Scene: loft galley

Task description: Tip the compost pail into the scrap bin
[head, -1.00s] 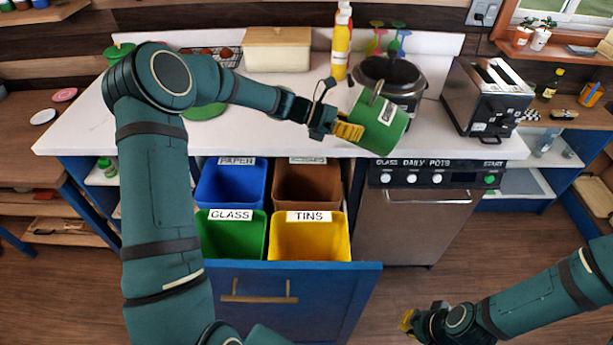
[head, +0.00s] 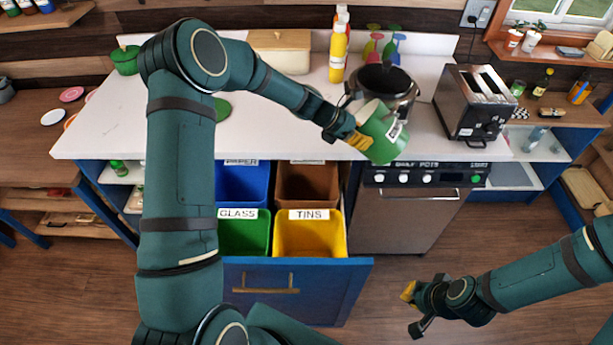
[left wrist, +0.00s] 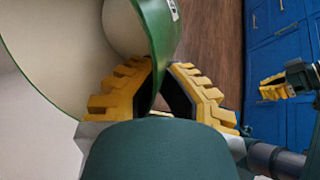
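The green compost pail (head: 384,135) with a white label is held tilted at the counter's front edge, above the oven front. Its pale mouth faces up and left in the head view. My left gripper (head: 357,141) is shut on the pail's wall; in the left wrist view its yellow fingers (left wrist: 160,95) sit either side of the pail's green edge (left wrist: 163,35). The brown bin (head: 306,184), likely the scrap bin, is in the open drawer, left of and below the pail; its label is too obscured to read. My right gripper (head: 411,309) is open and empty, low at right.
Blue PAPER (head: 243,184), green GLASS (head: 243,236) and yellow TINS (head: 310,236) bins share the drawer. A dark round cooker (head: 402,98) stands close behind the pail, with a toaster (head: 473,103) to its right. Clear counter (head: 265,128) lies left of the pail.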

